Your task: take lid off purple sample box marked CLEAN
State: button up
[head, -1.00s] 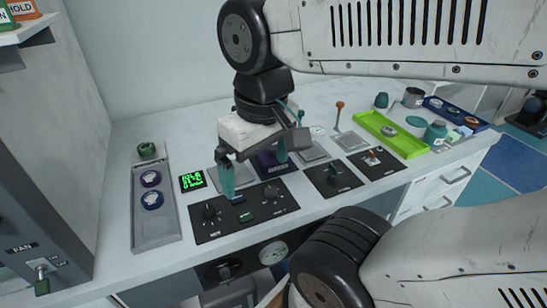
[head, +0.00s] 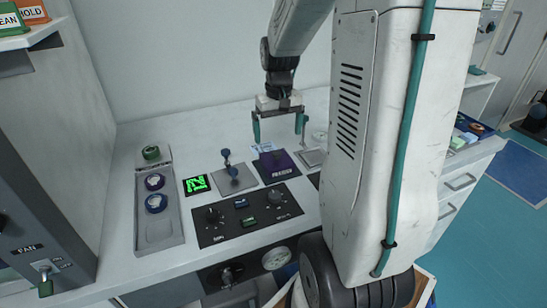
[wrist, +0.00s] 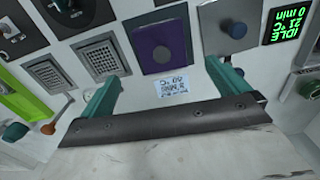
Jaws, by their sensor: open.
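I cannot make out a purple sample box marked CLEAN. A green block with a partly cut-off CLEAN label (head: 10,22) stands on the shelf at upper left. My gripper (head: 279,134) is open and empty, above the back of the bench near the purple plate. In the wrist view its teal fingers (wrist: 160,85) are wide apart, with a small printed card (wrist: 172,87) between them on the bench.
A grey tray (head: 158,228) with several round-topped items is at left. A blue-knobbed lever (head: 227,158) stands beside the purple plate. A green display (head: 196,185) and a black knob panel (head: 215,235) lie in front. A lime tray (wrist: 20,105) shows in the wrist view.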

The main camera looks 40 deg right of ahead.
aim_at(276, 151)
jog(key=f, duration=0.7)
jog(key=shift+w+f, duration=0.25)
jog(key=shift+w, duration=0.15)
jog(key=c, duration=1)
